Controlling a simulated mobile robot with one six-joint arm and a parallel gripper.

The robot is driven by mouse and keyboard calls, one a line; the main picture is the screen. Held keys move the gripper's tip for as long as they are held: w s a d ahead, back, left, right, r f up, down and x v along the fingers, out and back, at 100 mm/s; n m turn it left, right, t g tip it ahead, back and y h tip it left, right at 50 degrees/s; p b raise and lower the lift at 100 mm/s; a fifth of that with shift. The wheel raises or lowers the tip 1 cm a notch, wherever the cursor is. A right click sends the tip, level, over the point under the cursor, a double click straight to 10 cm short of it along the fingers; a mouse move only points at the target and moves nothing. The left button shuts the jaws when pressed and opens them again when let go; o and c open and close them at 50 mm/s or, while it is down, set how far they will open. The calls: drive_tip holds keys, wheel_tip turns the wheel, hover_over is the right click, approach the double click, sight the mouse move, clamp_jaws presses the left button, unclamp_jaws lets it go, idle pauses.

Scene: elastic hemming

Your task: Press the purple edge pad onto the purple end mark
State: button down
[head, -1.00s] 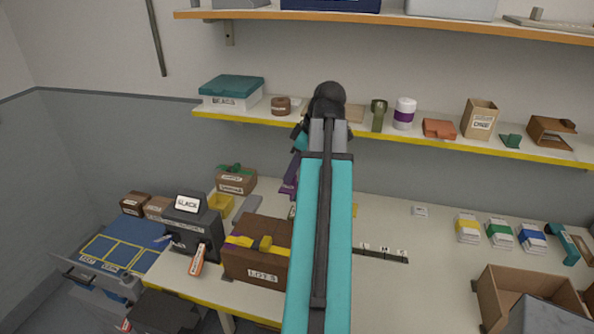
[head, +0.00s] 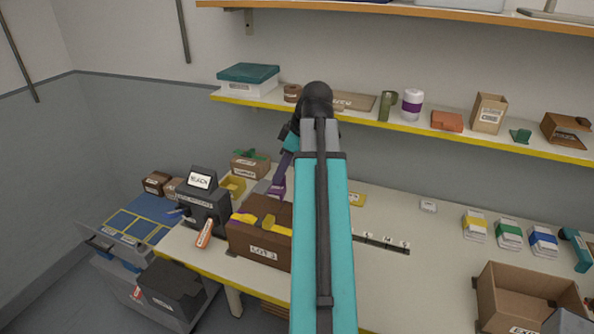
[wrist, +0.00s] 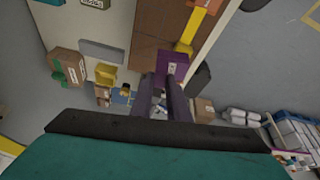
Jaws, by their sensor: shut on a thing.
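A purple block with a small pale label (wrist: 173,62), likely the purple edge pad, sits between my fingertips in the wrist view. My gripper (wrist: 166,82) is shut on it. In the head view the purple piece (head: 276,190) shows left of my teal arm, above the back of the brown LOT box. I cannot tell from these frames how high it is held. I cannot make out a purple end mark; my arm covers part of the table.
The brown LOT box (head: 258,244) with yellow strips stands just in front of my gripper. A dark labelled box (head: 204,205) and a yellow bin (head: 233,186) stand to its left. A yellow-edged shelf (head: 400,126) runs above. The table's middle right (head: 430,240) is fairly clear.

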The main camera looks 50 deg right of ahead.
drive_tip(key=w+a+f+m+b, duration=0.1)
drive_tip(key=w+a+f+b, duration=0.1)
drive_tip(key=w+a, duration=0.5)
drive_tip(key=w+a+f+m+h+b, duration=0.1)
drive_tip(key=w+a+f, duration=0.4)
drive_tip(key=a, duration=1.4)
drive_tip(key=w+a+f+m+h+b, duration=0.1)
drive_tip(key=w+a+f+m+b, duration=0.2)
drive_tip(key=w+a, duration=0.7)
drive_tip(key=a+f+b, duration=0.1)
drive_tip(key=a, duration=0.2)
drive_tip(key=shift+w+t+b, duration=0.3)
drive_tip(key=shift+w+b, duration=0.1)
drive_tip(key=shift+s+f, duration=0.1)
drive_tip(key=shift+s, duration=0.05)
